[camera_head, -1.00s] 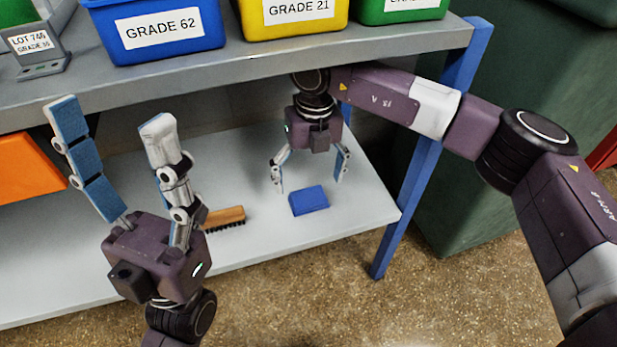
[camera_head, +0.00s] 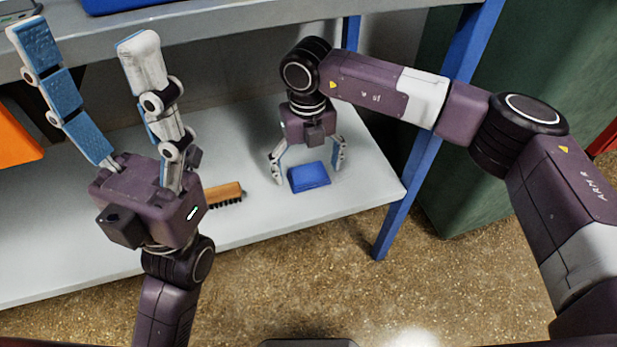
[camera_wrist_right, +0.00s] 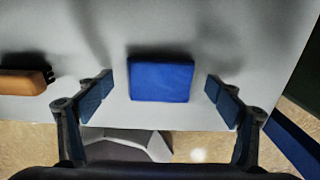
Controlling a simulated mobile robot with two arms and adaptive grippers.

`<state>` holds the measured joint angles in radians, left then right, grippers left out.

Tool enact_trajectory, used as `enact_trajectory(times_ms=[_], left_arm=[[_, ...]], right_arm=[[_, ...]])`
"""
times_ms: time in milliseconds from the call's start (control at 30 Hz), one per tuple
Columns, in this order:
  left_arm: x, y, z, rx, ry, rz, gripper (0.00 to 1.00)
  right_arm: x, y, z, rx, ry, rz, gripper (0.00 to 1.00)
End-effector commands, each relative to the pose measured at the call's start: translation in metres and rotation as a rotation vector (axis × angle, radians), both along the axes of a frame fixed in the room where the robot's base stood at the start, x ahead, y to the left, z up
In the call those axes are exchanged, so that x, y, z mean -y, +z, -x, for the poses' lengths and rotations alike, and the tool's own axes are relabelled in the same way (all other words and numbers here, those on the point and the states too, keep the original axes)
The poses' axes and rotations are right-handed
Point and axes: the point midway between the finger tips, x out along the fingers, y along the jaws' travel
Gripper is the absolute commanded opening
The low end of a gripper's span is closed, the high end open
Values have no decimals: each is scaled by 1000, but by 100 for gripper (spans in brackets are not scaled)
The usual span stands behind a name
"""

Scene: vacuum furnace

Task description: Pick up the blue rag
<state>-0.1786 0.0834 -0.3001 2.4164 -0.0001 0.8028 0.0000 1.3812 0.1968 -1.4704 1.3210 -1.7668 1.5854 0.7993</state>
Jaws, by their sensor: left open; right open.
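The blue rag (camera_head: 309,177) is a small folded blue block lying flat on the lower shelf, near its right front. My right gripper (camera_head: 307,172) is open, pointing down, with its fingers on either side of the rag. In the right wrist view the rag (camera_wrist_right: 161,79) lies between the two open fingertips (camera_wrist_right: 158,84), with a gap on each side, and the fingers do not appear to touch it. My left gripper (camera_head: 88,45) is open and empty, pointing up in front of the shelving at the left.
A wooden brush (camera_head: 224,193) lies left of the rag; it also shows in the right wrist view (camera_wrist_right: 22,82). The upper shelf (camera_head: 240,40) overhangs the lower shelf (camera_head: 270,225). A blue post (camera_head: 408,190) stands at the right. An orange bin (camera_head: 14,140) is at far left.

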Motion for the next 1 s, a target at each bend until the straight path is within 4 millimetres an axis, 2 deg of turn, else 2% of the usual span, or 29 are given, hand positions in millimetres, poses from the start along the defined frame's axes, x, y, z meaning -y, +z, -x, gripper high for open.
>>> enact_trajectory(times_ms=[100,400,500,767,933,1000], left_arm=[[0,0,0,0,0,0,63],[0,1,0,0,0,0,63],[0,1,0,1,0,0,63],[0,2,0,1,-1,0,63],[-1,7,2,0,-1,4,63],[-1,-1,0,-37,-2,2,63]], right_arm=[[0,1,0,0,0,0,86],[0,1,0,0,0,0,52],[0,1,0,0,0,-1,44],[0,3,0,1,0,-1,44],[0,15,-1,2,0,-2,44],[0,24,-1,2,0,-2,44]])
